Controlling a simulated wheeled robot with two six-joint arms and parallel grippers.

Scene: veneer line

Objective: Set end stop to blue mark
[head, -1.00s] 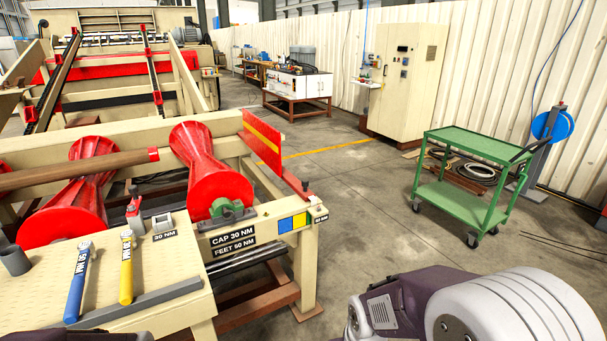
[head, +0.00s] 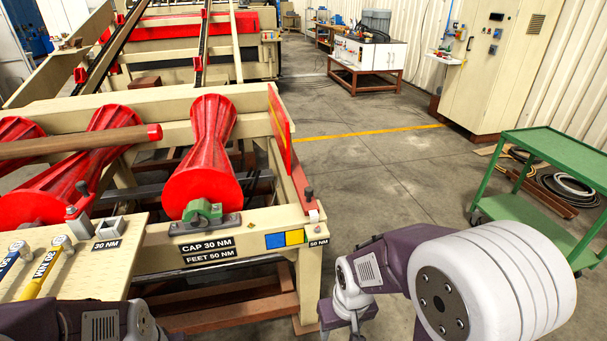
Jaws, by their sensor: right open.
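The end stop is a red upright plate (head: 280,128) with a yellow stripe, at the right end of the roller frame. A red foot (head: 306,190) with a dark knob runs from it toward the front beam. The blue mark (head: 276,241) is a square on the front beam's face, left of a yellow square (head: 295,237). My right gripper (head: 347,318) is open at the bottom centre, right of the frame's front corner and apart from the stop. Its fingertips are hard to make out. Part of my left arm shows at bottom left; its gripper is out of view.
Red hourglass rollers (head: 205,160) carry a wooden log (head: 75,143). A blue wrench (head: 12,257) and a yellow wrench (head: 47,268) lie on the bench at left. A green cart (head: 560,150) stands at right. The floor between frame and cart is clear.

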